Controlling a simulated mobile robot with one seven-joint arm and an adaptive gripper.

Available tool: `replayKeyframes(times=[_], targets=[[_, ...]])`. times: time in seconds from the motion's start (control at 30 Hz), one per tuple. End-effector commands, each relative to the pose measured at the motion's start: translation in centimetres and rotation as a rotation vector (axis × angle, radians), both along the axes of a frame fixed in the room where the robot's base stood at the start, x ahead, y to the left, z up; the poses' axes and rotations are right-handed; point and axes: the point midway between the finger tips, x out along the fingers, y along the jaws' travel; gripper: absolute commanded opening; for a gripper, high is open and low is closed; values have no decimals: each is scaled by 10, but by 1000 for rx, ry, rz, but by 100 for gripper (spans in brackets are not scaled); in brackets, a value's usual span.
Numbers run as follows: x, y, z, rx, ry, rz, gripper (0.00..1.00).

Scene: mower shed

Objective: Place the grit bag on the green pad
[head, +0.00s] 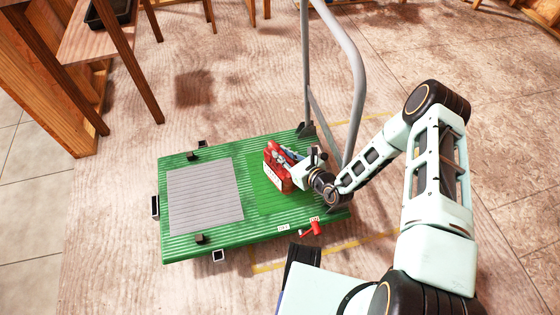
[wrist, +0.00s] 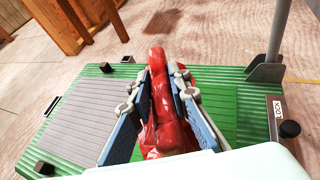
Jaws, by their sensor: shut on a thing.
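The grit bag (head: 273,178) is red with a white label and stands roughly upright over the green pad. My gripper (head: 287,157) is shut on it from the right side. In the wrist view, the red bag (wrist: 160,100) lies between the two blue fingers of my gripper (wrist: 162,78). The green pad (head: 264,203) is a smooth, brighter square on the right half of the ribbed green cart deck. The bag and gripper cover part of the pad. I cannot tell whether the bag's underside touches it.
A grey ribbed pad (head: 205,195) covers the deck's left half. The cart's grey tubular handle (head: 357,80) rises behind my gripper. A red lever (head: 311,229) sticks out at the front edge. A wooden table (head: 98,38) stands at the upper left.

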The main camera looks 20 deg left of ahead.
Motion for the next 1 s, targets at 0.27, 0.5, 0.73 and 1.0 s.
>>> replayKeyframes(times=[0.27,0.5,0.73,1.0], targets=[[8,11,-13,4,-7,0,0],[8,11,-42,4,-5,-1,0],[8,10,-41,4,-6,0,0],[7,9,-46,0,0,-1,29]])
